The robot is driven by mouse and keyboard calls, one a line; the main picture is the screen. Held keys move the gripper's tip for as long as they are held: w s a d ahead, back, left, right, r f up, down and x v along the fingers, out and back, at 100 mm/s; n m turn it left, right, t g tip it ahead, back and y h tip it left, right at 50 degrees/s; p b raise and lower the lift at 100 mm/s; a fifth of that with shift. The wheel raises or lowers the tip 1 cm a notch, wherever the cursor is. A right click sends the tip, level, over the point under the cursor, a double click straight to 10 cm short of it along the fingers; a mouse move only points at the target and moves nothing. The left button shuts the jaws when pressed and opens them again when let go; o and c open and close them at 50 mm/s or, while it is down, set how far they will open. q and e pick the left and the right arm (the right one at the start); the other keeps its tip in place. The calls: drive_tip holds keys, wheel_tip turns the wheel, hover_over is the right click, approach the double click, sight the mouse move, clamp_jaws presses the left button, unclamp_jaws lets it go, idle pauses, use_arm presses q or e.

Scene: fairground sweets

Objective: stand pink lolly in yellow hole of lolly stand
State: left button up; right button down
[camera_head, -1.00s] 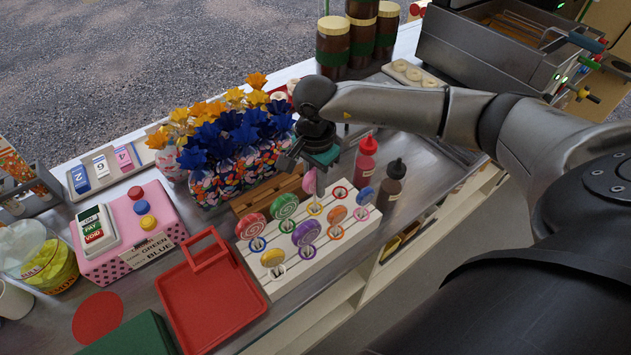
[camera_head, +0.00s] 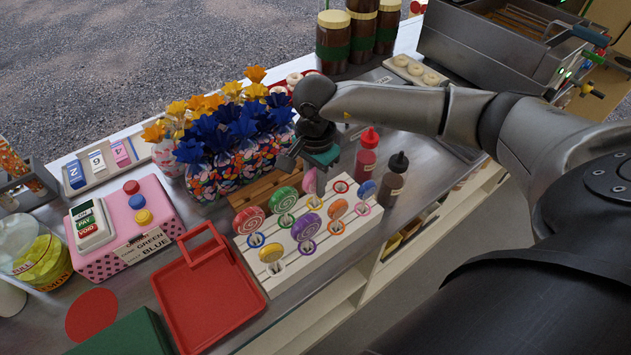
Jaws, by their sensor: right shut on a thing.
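My right gripper (camera_head: 316,163) is shut on the pink lolly (camera_head: 310,181), directly above the lolly stand. The gripper hides much of the lolly head. The white lolly stand (camera_head: 302,262) has coloured rings around its holes. The yellow hole (camera_head: 314,204) is just below the held lolly, in the back row between the green and red rings. The lolly looks roughly upright; I cannot tell whether its stick tip is inside the hole. My left gripper is not in view.
Other lollies, red (camera_head: 249,220), green (camera_head: 284,199), purple (camera_head: 306,227) and orange (camera_head: 337,208), stand close by. The red-ringed hole (camera_head: 341,187) is empty. Sauce bottles (camera_head: 392,181) stand to the right, wrapped sweet bags (camera_head: 222,165) behind, a red tray (camera_head: 211,300) to the left.

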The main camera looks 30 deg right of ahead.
sight(315, 169)
drive_tip(key=shift+c, duration=0.2)
unclamp_jaws()
drive_tip(key=shift+f, duration=0.1)
idle(0.5)
idle(0.5)
drive_tip(key=shift+r+p, duration=2.7)
drive_tip(key=shift+r, duration=1.4)
drive_tip(key=shift+f, duration=0.1)
